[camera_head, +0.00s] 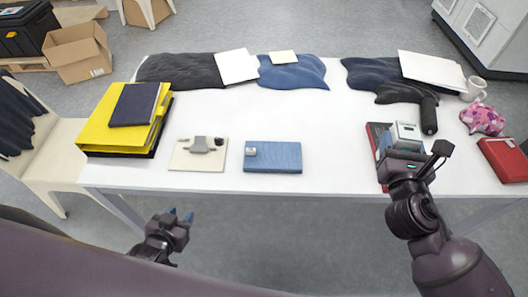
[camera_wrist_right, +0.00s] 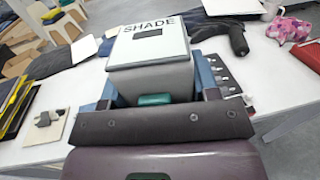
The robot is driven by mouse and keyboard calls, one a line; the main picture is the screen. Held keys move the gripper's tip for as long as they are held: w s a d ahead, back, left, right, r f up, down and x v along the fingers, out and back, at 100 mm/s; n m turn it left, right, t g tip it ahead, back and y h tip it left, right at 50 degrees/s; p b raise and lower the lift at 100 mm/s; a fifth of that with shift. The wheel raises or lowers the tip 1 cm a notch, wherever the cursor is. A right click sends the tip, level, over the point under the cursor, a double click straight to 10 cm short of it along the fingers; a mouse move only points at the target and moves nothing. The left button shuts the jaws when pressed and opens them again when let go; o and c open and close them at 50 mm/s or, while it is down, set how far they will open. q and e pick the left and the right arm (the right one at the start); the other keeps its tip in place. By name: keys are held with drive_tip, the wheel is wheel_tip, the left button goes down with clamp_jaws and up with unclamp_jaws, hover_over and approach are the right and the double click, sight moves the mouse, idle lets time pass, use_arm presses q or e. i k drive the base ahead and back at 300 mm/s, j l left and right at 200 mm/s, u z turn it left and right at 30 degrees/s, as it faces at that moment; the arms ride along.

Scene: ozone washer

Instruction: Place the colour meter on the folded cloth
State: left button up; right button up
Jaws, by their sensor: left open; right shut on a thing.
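The colour meter (camera_head: 405,133) is a pale grey box with a small dark window, and its top reads "SHADE" in the right wrist view (camera_wrist_right: 150,44). My right gripper (camera_head: 402,148) is shut on it at the right part of the table. I cannot tell whether the meter touches what lies below it. A flat blue rectangle that looks like the folded cloth (camera_head: 280,158) lies near the table's front edge, left of the meter, with a small silvery piece at its upper left corner. My left gripper (camera_head: 181,216) is open and empty, off the front edge.
A beige board with a grey fitting (camera_head: 198,153) lies left of the blue cloth. A dark red item (camera_head: 374,130) lies beside the meter. Crumpled fabrics (camera_head: 290,75), papers and a mug (camera_head: 474,90) line the back. The table's middle is clear.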

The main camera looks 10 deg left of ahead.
sight(283, 154)
drive_tip(key=k+j+u, duration=0.1)
drive_tip(key=j+u, duration=0.25)
drive_tip(key=k+j+u, duration=0.1)
drive_tip(key=j+u, duration=0.3)
drive_tip(key=j, duration=0.1)
